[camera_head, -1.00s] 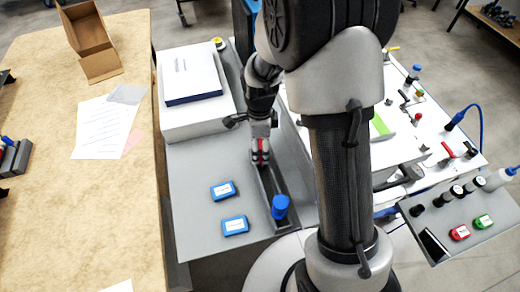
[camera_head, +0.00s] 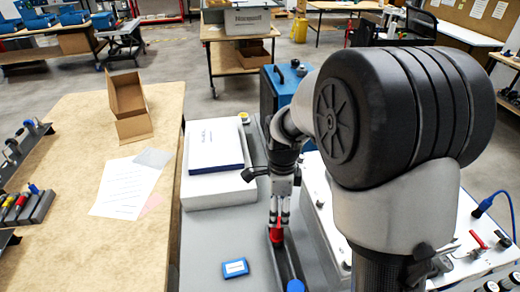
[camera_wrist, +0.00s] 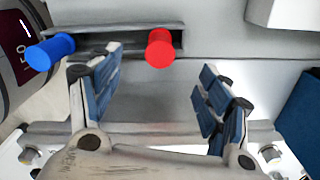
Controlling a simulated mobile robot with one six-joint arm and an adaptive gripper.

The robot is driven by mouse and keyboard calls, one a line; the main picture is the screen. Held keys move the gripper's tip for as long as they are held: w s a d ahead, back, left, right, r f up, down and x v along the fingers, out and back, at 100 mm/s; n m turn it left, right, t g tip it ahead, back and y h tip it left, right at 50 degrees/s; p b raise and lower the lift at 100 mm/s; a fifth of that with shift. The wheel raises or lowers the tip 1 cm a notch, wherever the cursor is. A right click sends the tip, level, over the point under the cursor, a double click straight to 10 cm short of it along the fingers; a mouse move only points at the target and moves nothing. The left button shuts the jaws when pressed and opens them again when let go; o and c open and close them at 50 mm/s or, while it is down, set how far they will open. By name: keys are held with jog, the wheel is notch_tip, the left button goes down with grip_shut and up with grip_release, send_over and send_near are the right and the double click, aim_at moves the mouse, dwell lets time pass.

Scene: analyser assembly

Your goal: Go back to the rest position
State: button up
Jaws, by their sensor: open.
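My gripper (camera_head: 280,212) hangs over the grey work surface, fingers down, above a red-capped item (camera_head: 276,236). In the wrist view my gripper (camera_wrist: 155,85) has its two blue-padded fingers spread wide with nothing between them. The red cap (camera_wrist: 160,48) shows beyond the fingertips, apart from both, at the right end of a narrow dark holder (camera_wrist: 115,42). A blue-capped item (camera_wrist: 50,50) stands at the holder's other end. In the head view, the blue cap (camera_head: 295,286) is cut by the bottom edge.
A white box with a dark blue edge (camera_head: 215,145) lies left of my arm. A blue labelled block (camera_head: 235,268) sits left of the holder. The wooden table (camera_head: 75,235) with a cardboard box (camera_head: 128,105) is further left. A white panel with levers (camera_head: 470,235) stands right.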

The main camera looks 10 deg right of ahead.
jog(key=s+r+n+t, duration=0.2)
jog(key=s+r+n, duration=0.5)
jog(key=s+n, duration=0.3)
jog(key=s+r+n+t, duration=0.2)
jog(key=s+r+n, duration=0.6)
jog(key=s+n, duration=0.2)
jog(key=shift+s+r+n+t, duration=0.3)
jog(key=shift+s+n, duration=0.1)
jog(key=shift+s, duration=0.3)
